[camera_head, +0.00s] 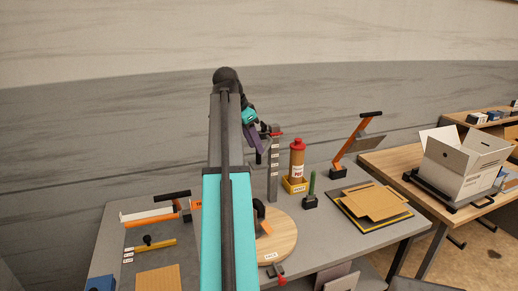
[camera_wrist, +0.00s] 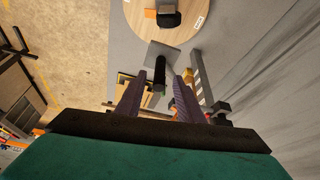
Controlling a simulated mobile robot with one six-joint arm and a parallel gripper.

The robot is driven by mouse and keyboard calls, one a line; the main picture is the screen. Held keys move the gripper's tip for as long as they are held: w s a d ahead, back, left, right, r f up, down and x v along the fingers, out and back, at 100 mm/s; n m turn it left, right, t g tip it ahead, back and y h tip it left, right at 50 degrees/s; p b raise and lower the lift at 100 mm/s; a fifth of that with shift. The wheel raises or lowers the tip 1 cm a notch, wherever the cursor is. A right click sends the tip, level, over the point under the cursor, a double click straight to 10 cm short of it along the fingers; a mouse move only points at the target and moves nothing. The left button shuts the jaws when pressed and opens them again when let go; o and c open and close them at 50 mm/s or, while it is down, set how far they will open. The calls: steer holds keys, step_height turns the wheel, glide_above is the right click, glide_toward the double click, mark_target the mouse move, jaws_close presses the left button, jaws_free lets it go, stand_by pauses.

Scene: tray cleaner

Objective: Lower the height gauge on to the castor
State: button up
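The height gauge (camera_head: 273,172) appears to be the grey upright post with white labels behind the round wooden disc (camera_head: 288,234). Its top has a black and red part; the post also shows at the right in the wrist view (camera_wrist: 201,78). The castor (camera_head: 259,212), black and orange, sits on the disc and shows at the top of the wrist view (camera_wrist: 169,18). My gripper (camera_wrist: 163,72) is open near the post's top. A dark cylinder (camera_wrist: 160,80) and a grey plate (camera_wrist: 161,56) appear between the fingers, with gaps on both sides. I cannot tell their depth.
A red-capped bottle (camera_head: 297,160) stands in a yellow holder behind the bench's middle. A green upright tool (camera_head: 312,186) stands beside it. Cardboard sheets (camera_head: 374,201) lie to the right, an orange-handled tool (camera_head: 353,150) behind them. An open white box (camera_head: 462,160) is on the other table.

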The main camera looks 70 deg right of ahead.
mark_target(258, 160)
steer(key=shift+p+x, duration=0.65)
steer(key=shift+x, duration=1.45)
steer(key=shift+c, duration=0.3)
jaws_close()
steer(key=shift+r, duration=0.1)
